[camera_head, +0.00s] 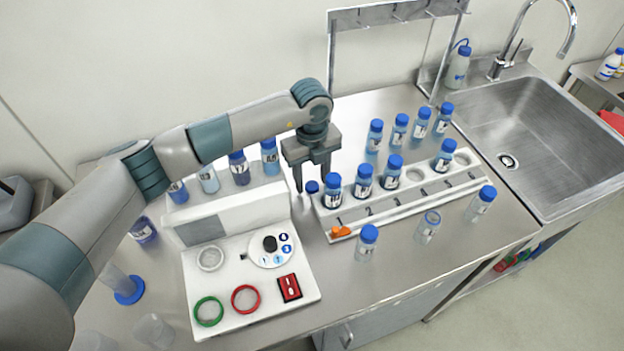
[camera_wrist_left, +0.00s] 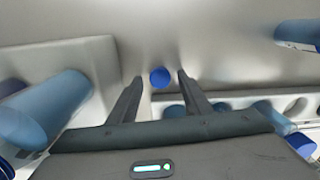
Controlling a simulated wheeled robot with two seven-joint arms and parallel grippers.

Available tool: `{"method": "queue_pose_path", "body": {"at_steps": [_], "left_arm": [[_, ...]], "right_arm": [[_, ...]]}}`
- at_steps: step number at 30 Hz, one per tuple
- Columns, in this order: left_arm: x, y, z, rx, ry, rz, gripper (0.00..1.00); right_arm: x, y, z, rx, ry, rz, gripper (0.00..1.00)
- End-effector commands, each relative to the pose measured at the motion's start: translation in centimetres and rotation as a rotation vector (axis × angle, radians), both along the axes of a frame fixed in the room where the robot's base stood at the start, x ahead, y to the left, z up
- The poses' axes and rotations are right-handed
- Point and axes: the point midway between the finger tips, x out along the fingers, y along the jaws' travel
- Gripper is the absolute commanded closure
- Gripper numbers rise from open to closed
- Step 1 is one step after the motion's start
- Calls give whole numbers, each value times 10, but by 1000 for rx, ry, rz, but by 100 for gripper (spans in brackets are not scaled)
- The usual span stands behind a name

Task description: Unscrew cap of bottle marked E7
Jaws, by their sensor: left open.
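My left gripper (camera_head: 311,181) points down behind the left end of the white numbered rack (camera_head: 390,207), its fingers apart. A small blue cap (camera_head: 312,187) shows at its fingertips; in the left wrist view the blue cap (camera_wrist_left: 160,77) sits between the finger ends with gaps on both sides. Whether a bottle is under it is hidden. Several blue-capped bottles stand in the rack, such as one at its left end (camera_head: 333,190). Most labels are too small to read; a bottle at the back left (camera_head: 240,168) has a mark ending in 7. I cannot tell which is E7.
A white device (camera_head: 250,262) with a knob, rings and a red switch stands left of the rack. An uncapped bottle (camera_head: 428,226) and two capped ones stand in front of the rack. More bottles stand behind it. A sink (camera_head: 545,135) is at right.

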Motion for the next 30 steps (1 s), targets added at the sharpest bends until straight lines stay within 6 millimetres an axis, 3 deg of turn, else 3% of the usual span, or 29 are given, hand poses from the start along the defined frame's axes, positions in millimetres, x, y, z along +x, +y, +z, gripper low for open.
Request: {"method": "queue_pose_path", "body": {"at_steps": [18, 24, 30], "left_arm": [[0, 0, 96, -2, -3, 0, 55], [-1, 1, 111, 0, -1, -1, 55], [-1, 1, 113, 0, 0, -1, 55]], "right_arm": [[0, 0, -36, 0, 0, 0, 49], [0, 0, -39, 0, 0, 0, 49], [0, 0, -38, 0, 0, 0, 49]]}}
